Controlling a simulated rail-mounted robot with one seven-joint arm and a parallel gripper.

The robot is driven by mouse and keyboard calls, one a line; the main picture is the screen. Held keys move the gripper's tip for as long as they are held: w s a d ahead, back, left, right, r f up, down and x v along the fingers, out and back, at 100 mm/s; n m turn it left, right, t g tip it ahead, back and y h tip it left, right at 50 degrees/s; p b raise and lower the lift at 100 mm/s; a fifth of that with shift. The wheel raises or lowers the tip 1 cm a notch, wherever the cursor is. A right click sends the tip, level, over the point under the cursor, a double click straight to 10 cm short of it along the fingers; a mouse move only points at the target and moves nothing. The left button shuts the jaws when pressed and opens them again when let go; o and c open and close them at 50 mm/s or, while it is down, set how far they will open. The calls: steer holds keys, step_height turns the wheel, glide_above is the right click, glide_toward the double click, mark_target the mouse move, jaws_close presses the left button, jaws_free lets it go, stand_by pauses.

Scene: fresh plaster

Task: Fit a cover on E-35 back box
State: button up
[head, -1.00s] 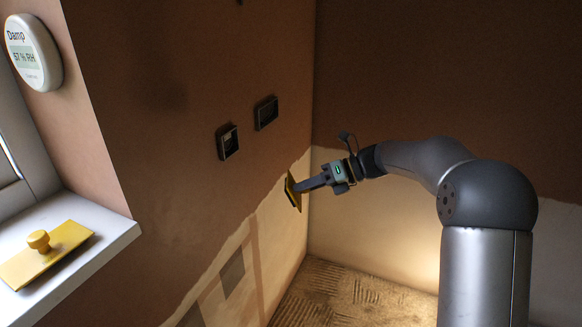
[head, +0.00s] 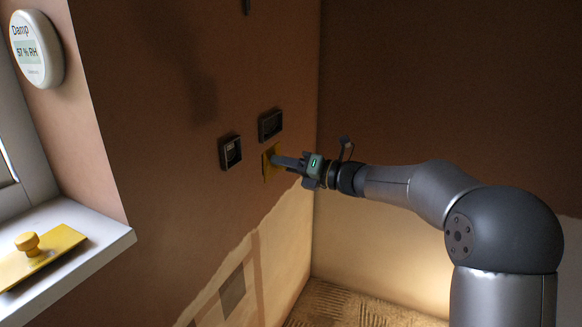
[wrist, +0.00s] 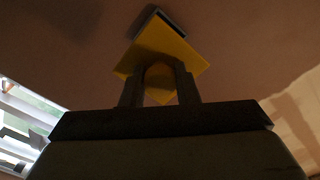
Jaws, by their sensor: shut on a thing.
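My gripper (head: 277,161) is shut on a yellow square cover (head: 267,164) and holds it close to the brown wall, just below and between two dark back boxes. The left back box (head: 231,152) and the right back box (head: 270,125) are both open-fronted. I cannot read which one is E-35. In the wrist view the yellow cover (wrist: 160,50) stands tilted between the fingers (wrist: 158,88), and a dark box edge (wrist: 157,14) shows just beyond its top corner. I cannot tell whether the cover touches the wall.
A yellow plate with a knob (head: 40,255) lies on the white window sill (head: 85,225) at the left. A round damp meter (head: 37,48) reading 57 % RH hangs above. Paler plaster with a grey patch (head: 232,291) is lower on the wall.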

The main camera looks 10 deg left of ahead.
steer(key=shift+p+x, duration=0.65)
steer(key=shift+x, duration=4.55)
steer(key=shift+w+a, duration=0.15)
steer(key=shift+a, duration=0.2)
steer(key=o, duration=0.9)
steer(key=shift+d, duration=0.1)
steer(key=shift+v, duration=3.5)
